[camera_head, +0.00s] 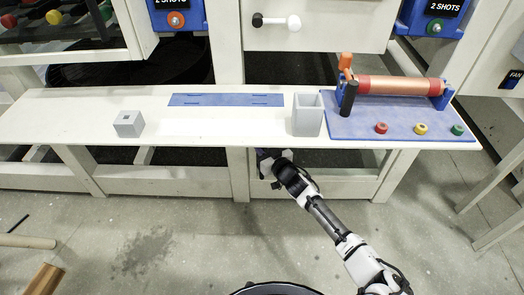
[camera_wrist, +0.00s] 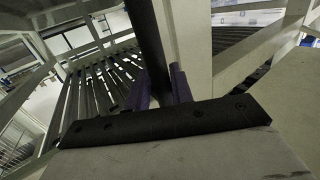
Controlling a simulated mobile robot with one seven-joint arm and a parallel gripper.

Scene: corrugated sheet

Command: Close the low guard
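My gripper (camera_head: 266,163) is low, just below the front edge of the white bench, near a white post. In the wrist view its two purple fingers (camera_wrist: 160,90) stand apart on either side of a dark upright bar (camera_wrist: 150,35). The bar fills most of the gap, and I cannot tell whether the fingers press on it. I cannot tell for sure which part is the low guard. A low white panel (camera_head: 325,186) runs under the bench behind my gripper. The bench edge and my arm hide the bar in the head view.
On the bench (camera_head: 70,128) are a grey block (camera_head: 128,124), a blue plate (camera_head: 226,100), a grey open box (camera_head: 307,115) and a blue base (camera_head: 350,128) with a copper roller (camera_head: 400,86). White posts flank my gripper. The floor in front is mostly clear.

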